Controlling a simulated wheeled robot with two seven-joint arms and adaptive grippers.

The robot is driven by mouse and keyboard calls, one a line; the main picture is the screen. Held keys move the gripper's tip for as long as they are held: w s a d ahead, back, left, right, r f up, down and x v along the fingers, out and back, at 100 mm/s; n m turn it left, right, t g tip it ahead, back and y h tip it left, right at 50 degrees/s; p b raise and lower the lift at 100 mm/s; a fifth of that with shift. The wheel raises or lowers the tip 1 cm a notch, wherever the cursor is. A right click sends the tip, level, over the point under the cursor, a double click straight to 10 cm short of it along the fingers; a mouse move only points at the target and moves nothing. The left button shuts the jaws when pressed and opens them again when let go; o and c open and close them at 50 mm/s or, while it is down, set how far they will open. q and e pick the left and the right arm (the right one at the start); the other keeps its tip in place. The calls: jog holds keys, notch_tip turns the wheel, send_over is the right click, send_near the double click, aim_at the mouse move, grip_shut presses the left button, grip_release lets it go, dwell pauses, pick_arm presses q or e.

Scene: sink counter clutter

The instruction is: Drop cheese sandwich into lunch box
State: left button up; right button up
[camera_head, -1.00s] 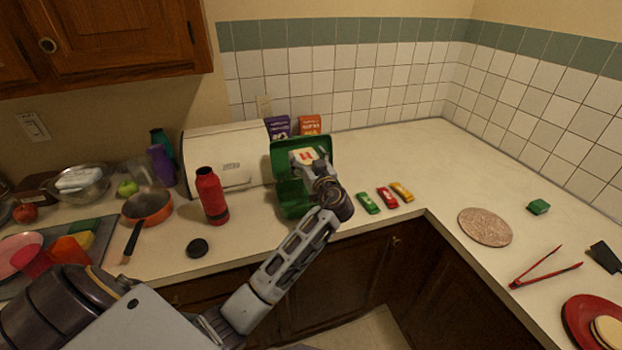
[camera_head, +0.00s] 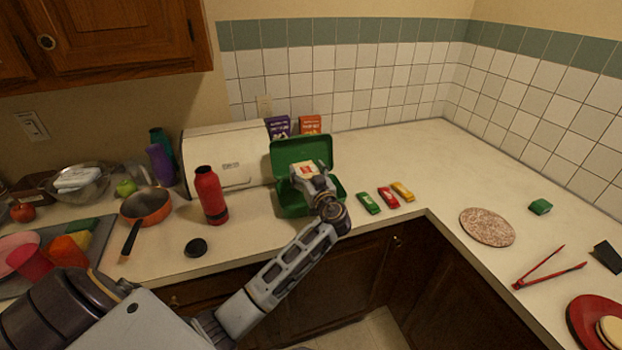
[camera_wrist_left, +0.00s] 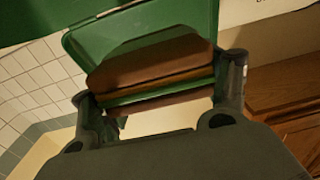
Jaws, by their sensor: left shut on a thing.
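The green lunch box (camera_head: 291,203) stands on the counter with its lid (camera_head: 287,151) raised at the back. The green lid (camera_wrist_left: 140,30) shows behind the sandwich there. In the head view a pale patch with a red mark shows at the gripper; I cannot tell what it is. The box's inside is mostly hidden.
A red bottle (camera_head: 211,196) and a black lid (camera_head: 196,247) stand to the left. A white appliance (camera_head: 228,160) is behind. A round speckled board (camera_head: 487,227) and red tongs (camera_head: 550,270) lie farther right.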

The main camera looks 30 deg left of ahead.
pick_arm(q)
jog(key=o, duration=0.7)
jog(key=shift+c, duration=0.2)
jog(key=o, duration=0.5)
jog(key=v, duration=1.2)
pick_arm(e)
jog(key=shift+a, duration=0.5)
pick_arm(q)
jog(key=shift+d, duration=0.15)
pick_arm(e)
jog(key=shift+s+d, duration=0.1)
jog(key=shift+d, duration=0.05)
